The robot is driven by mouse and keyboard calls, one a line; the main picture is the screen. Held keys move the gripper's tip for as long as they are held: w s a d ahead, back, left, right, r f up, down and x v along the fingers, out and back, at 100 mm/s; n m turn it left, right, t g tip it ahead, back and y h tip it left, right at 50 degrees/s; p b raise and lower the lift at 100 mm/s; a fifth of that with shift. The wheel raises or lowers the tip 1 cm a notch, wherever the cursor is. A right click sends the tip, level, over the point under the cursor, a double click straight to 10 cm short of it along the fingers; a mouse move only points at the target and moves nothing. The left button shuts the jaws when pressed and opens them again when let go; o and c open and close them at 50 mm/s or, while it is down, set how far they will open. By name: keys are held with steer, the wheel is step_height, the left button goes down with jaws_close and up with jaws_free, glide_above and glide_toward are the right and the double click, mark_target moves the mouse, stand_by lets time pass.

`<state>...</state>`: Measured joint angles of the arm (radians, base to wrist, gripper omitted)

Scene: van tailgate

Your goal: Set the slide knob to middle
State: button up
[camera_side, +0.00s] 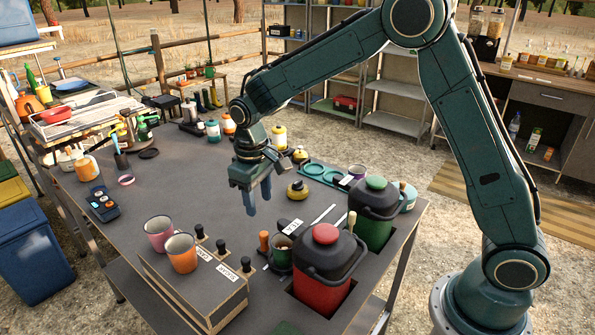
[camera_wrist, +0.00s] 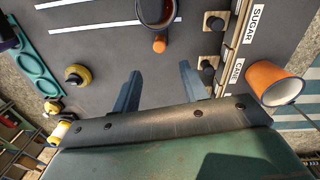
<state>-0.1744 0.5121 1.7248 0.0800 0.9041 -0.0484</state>
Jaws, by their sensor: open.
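I cannot tell for sure which part is the slide knob. Several black knobs (camera_side: 221,247) stand along the side of a dark box (camera_side: 190,285) with labels; in the wrist view these knobs (camera_wrist: 214,22) sit on small wooden squares at the upper right. My gripper (camera_side: 259,205) points down above the table, its two blue fingers apart and empty. In the wrist view the gripper (camera_wrist: 158,92) is over bare tabletop, left of the knob row. A yellow round piece with a dark top (camera_side: 297,190) stands beyond it; it also shows left of the fingers in the wrist view (camera_wrist: 77,75).
A pink mug (camera_side: 158,230) and an orange mug (camera_side: 181,250) stand on the box. A dark pot (camera_side: 280,253), a red canister (camera_side: 325,270) and a green canister (camera_side: 374,210) stand to the right. Bottles crowd the far side.

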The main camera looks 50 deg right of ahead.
mark_target(263, 233)
steer(key=f, duration=1.1)
steer(key=shift+d+f, duration=0.3)
steer(key=shift+f, duration=0.1)
jaws_close()
